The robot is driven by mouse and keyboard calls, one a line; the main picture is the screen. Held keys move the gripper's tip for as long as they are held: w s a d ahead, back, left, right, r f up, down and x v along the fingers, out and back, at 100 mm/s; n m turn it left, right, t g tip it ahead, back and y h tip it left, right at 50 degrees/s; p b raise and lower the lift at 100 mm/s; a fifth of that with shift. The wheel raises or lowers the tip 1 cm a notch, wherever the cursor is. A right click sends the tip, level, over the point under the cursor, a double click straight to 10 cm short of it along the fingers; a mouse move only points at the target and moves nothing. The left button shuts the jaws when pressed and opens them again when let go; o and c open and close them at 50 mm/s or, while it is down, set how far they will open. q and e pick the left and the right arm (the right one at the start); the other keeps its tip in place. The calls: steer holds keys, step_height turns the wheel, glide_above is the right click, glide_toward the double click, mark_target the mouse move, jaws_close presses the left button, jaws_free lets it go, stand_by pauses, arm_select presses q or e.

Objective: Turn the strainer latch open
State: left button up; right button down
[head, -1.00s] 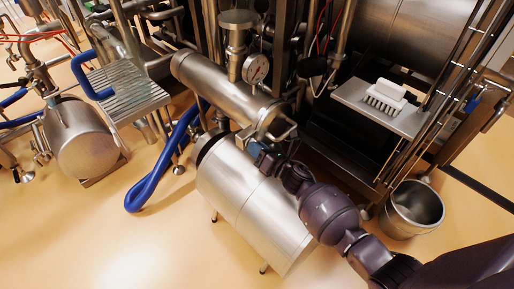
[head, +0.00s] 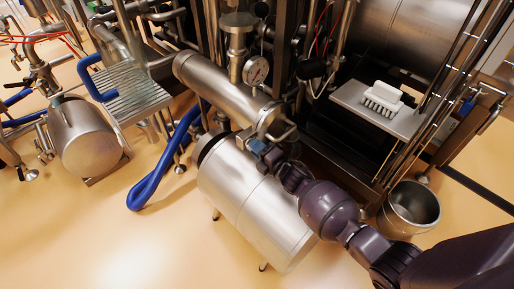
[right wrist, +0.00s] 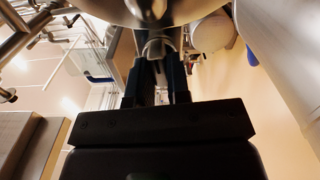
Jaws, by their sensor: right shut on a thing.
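The strainer (head: 215,85) is a shiny steel cylinder lying at a slant in the middle of the head view. Its latch (head: 284,133) appears as a bent metal handle at the lower right end. My right gripper (head: 262,150) is at that end, just below the handle. In the right wrist view the gripper (right wrist: 157,65) is shut on a pale metal piece (right wrist: 158,46), which appears to be part of the latch, under the rounded steel end (right wrist: 165,8). The fingers partly hide the grip. My left gripper is not in view.
A large steel motor-like drum (head: 250,205) stands close below my right gripper. A pressure gauge (head: 256,70) rises above the strainer. A blue hose (head: 150,185) loops at the left. A shelf (head: 350,94) with a white brush (head: 383,96) and a steel bucket (head: 410,208) are at the right.

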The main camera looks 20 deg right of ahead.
steer(key=shift+m, duration=0.6)
steer(key=shift+f, duration=0.1)
steer(key=c, duration=1.4)
jaws_free()
steer(key=shift+o, duration=0.2)
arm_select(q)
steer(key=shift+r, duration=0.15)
arm_select(e)
steer(key=shift+s, duration=0.15)
arm_select(q)
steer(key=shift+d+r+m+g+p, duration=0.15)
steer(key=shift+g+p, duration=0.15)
steer(key=shift+p, duration=0.4)
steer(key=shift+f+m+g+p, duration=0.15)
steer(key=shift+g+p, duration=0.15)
steer(key=shift+p, duration=0.35)
arm_select(e)
steer(key=v, duration=1)
steer(key=shift+s, duration=0.3)
